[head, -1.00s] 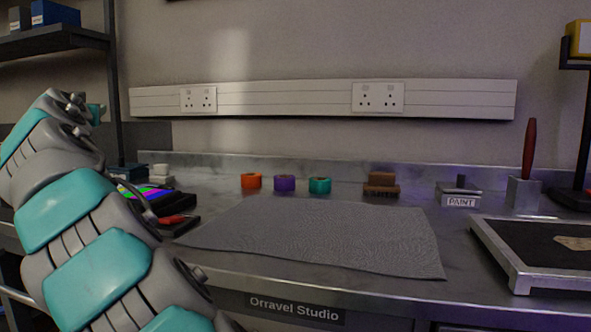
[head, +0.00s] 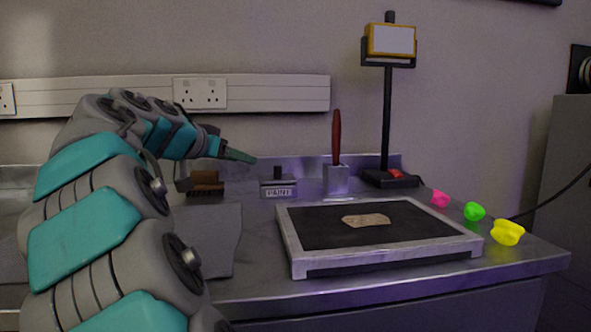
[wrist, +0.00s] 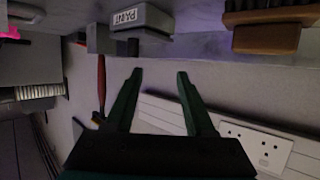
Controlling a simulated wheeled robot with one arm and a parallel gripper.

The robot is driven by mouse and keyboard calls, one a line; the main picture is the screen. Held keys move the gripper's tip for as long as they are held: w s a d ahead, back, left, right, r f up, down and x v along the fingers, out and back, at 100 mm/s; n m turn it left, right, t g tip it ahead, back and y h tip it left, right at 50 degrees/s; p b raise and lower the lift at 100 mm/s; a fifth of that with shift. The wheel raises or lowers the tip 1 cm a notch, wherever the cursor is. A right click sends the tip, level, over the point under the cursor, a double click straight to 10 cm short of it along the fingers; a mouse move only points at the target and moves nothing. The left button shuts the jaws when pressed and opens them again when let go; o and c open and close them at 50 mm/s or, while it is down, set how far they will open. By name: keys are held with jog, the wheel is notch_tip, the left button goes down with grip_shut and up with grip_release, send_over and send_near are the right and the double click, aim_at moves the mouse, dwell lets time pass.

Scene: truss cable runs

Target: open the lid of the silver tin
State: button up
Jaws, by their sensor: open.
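The silver tin (head: 278,190) stands on the metal bench behind the framed black tray. It is a small grey box with a white label on its front and a dark knob on its lid. The lid looks closed. The wrist view is upside down; there the tin (wrist: 150,20) is at the top, with its label reading PAINT. My gripper (head: 240,156) is to the left of the knob and a little above the tin in the head view. Its green fingers (wrist: 158,76) are spread apart with nothing between them, clear of the tin.
A brown brush (head: 206,183) stands left of the tin, and a red-handled tool (head: 336,140) in a grey holder stands right. The framed tray (head: 290,250) fills the front. A black post (head: 387,110) rises behind. Pink, green and yellow pieces (head: 507,232) lie right.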

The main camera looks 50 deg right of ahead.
aim_at(275, 168)
jog(key=shift+m+g, duration=0.5)
jog(key=shift+g, duration=0.2)
jog(key=s, duration=0.1)
jog(key=s+d, duration=0.1)
jog(key=s+d+f, duration=0.1)
jog(key=shift+s+d, duration=0.25)
jog(key=shift+s, duration=0.15)
jog(key=shift+s+d, duration=0.1)
jog(key=shift+d, duration=0.15)
jog(key=x, duration=0.7)
jog(key=shift+d+f+p, duration=0.1)
jog(key=shift+p, duration=0.25)
grip_shut()
